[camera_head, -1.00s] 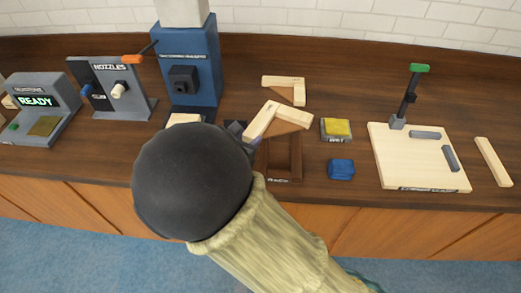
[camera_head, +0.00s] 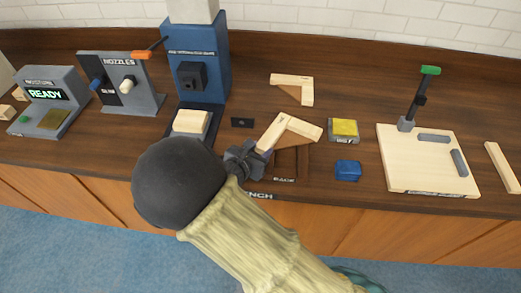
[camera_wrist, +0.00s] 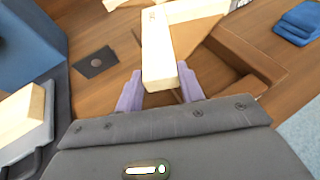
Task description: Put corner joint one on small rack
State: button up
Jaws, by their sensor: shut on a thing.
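My gripper (camera_head: 258,152) is shut on one arm of a pale wooden L-shaped corner joint (camera_head: 298,127) with a brown gusset. The small rack (camera_head: 303,160) is a dark brown wooden frame on the bench, directly under and in front of the joint. In the wrist view, the joint (camera_wrist: 158,50) lies between the purple fingertips (camera_wrist: 158,92), and the rack (camera_wrist: 245,47) shows below and right of it. The joint overlaps the rack in both views; I cannot tell whether they touch. My arm hides part of the bench.
A second corner joint (camera_head: 292,84) lies behind the rack. A blue press (camera_head: 202,65) stands at left.

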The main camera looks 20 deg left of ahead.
jog(key=shift+s+a+f, duration=0.1)
jog(key=shift+s+a, duration=0.1)
jog(key=o, duration=1.1)
jog(key=shift+s+a, duration=0.15)
jog(key=shift+s, duration=0.05)
jog(key=v, duration=0.6)
jog(key=b+v, duration=0.1)
jog(key=v, duration=0.4)
jog(key=shift+s+r, duration=0.3)
jog(key=shift+w, duration=0.1)
